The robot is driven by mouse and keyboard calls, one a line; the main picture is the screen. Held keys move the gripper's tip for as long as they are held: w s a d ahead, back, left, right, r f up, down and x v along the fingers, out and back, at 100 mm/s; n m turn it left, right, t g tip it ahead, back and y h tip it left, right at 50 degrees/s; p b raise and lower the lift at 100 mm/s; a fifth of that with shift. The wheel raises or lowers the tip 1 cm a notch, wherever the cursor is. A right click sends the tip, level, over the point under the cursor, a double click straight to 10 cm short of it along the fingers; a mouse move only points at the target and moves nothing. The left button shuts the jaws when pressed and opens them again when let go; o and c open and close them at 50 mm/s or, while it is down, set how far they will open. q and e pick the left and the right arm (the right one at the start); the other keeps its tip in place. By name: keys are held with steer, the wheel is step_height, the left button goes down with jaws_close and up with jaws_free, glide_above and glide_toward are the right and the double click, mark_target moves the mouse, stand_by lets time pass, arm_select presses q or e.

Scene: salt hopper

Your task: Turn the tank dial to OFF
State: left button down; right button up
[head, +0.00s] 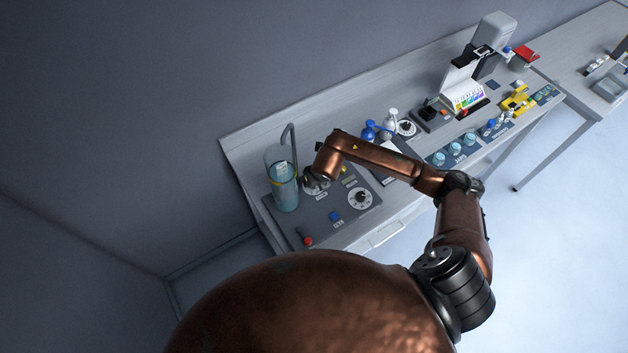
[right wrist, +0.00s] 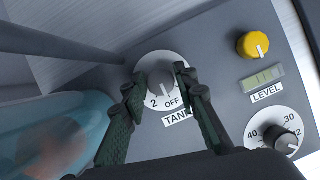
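The tank dial, a grey knob on a white disc (right wrist: 161,66), is on the dark panel, with "2", "OFF" and "TANK" printed below it. A small light mark on the knob faces the lower edge, near "OFF". My right gripper (right wrist: 162,78) has its two dark fingers apart, one on each side of the knob. I cannot tell whether they touch it. In the head view my right gripper (head: 317,183) covers most of the dial. My left gripper is not in view.
A clear tank of bluish liquid (head: 284,190) stands close left of my right gripper. A yellow knob (right wrist: 253,45), the level display (right wrist: 263,78) and another dial (right wrist: 283,139) are to the right. A red-tipped lever (head: 307,240) and blue button (head: 334,216) are nearer the front.

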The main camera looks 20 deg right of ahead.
steer(key=o, duration=0.3)
steer(key=shift+o, duration=0.2)
steer(key=shift+r, duration=0.15)
steer(key=v, duration=1.1)
steer(key=shift+s+r, duration=0.15)
steer(key=shift+r, duration=0.2)
